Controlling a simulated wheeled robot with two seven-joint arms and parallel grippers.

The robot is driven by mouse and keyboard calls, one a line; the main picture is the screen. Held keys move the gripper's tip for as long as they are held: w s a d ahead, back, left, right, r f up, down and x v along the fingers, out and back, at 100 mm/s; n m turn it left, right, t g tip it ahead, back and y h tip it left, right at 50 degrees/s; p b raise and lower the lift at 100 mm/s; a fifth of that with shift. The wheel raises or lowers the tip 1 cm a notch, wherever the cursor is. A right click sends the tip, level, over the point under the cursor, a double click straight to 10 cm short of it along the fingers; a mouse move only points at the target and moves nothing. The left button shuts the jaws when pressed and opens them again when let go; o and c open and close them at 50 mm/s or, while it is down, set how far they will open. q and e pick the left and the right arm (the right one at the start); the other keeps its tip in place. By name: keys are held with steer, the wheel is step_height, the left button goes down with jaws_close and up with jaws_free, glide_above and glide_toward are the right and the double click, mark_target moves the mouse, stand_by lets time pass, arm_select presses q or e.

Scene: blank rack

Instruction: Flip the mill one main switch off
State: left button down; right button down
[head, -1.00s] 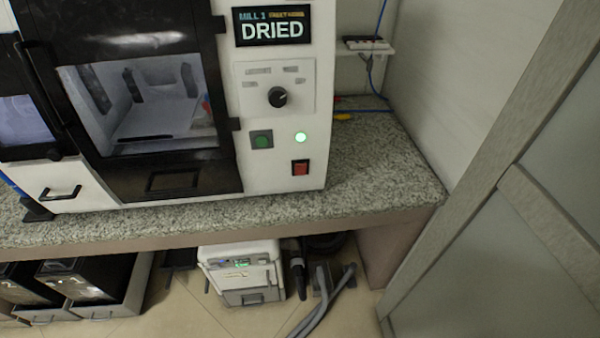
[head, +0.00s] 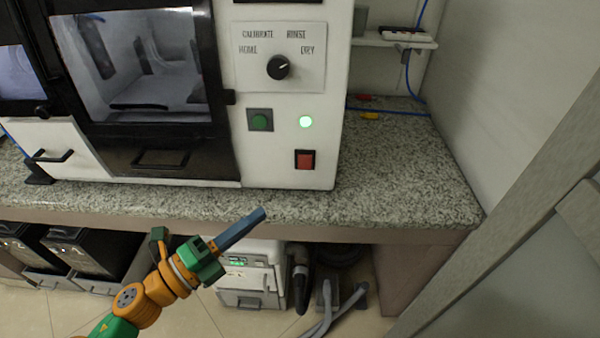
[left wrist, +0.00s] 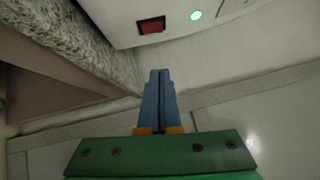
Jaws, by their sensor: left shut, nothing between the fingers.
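The red main switch (head: 305,160) sits in a black frame low on the right of the white mill front (head: 285,180). It also shows in the left wrist view (left wrist: 152,26), ahead of the fingers. A lit green lamp (head: 306,122) is above it and a green button (head: 260,120) is up and to its left. My left gripper (head: 262,213) is shut and empty, with its blue fingers together (left wrist: 158,72). In the head view it appears below and left of the switch, in front of the counter edge, apart from the switch. My right gripper is not in view.
The stone counter (head: 400,185) has a front edge beside my left gripper. A dial (head: 278,67) is above the lamp. A white unit (head: 250,275) and grey hoses (head: 330,300) stand under the counter. A grey-framed panel (head: 520,230) borders the right.

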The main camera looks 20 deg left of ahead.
arm_select(q)
steer(key=shift+a, duration=0.1)
steer(key=p, duration=0.3)
glide_toward(310, 160)
steer(key=w+d, duration=0.2)
steer(key=d, duration=0.2)
steer(key=w, duration=0.2)
steer(key=w+a, duration=0.1)
steer(key=shift+a+r, duration=0.1)
steer(key=shift+r, duration=0.2)
steer(key=shift+r, duration=0.1)
